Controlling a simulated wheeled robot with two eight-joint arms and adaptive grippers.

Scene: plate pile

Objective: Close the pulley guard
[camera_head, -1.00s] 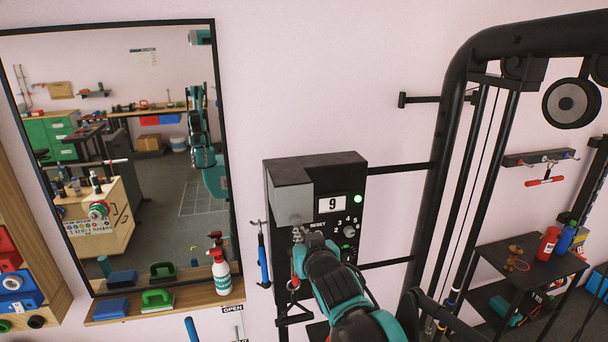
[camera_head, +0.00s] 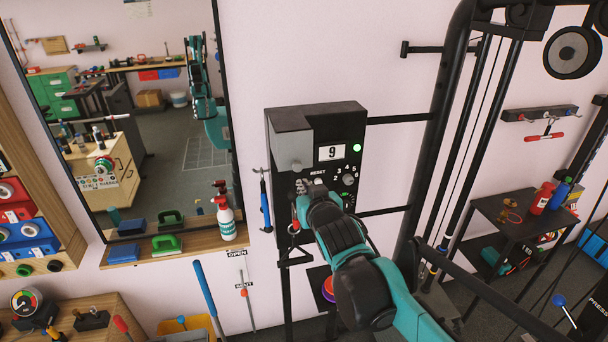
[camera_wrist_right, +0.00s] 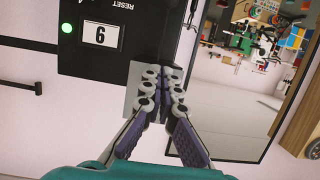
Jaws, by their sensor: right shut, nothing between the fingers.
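My right gripper (camera_head: 305,188) is in front of the lower left part of a black control box (camera_head: 342,125) on the wall. It is shut and empty; its fingertips (camera_wrist_right: 165,82) meet in the right wrist view. A grey panel (camera_head: 292,146) covers the box's upper left part, just above the gripper. Part of this grey panel (camera_wrist_right: 132,88) shows behind the fingers in the right wrist view. I cannot tell for sure whether it is the pulley guard, or whether the fingers touch it. My left gripper is not in direct view.
The box has a display reading 9 (camera_head: 331,152), a green light (camera_head: 357,147) and a dial (camera_head: 348,179). A blue-handled tool (camera_head: 265,205) hangs left of it. A mirror (camera_head: 150,100) and a shelf with a spray bottle (camera_head: 225,218) are further left. Black machine bars (camera_head: 445,130) stand right.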

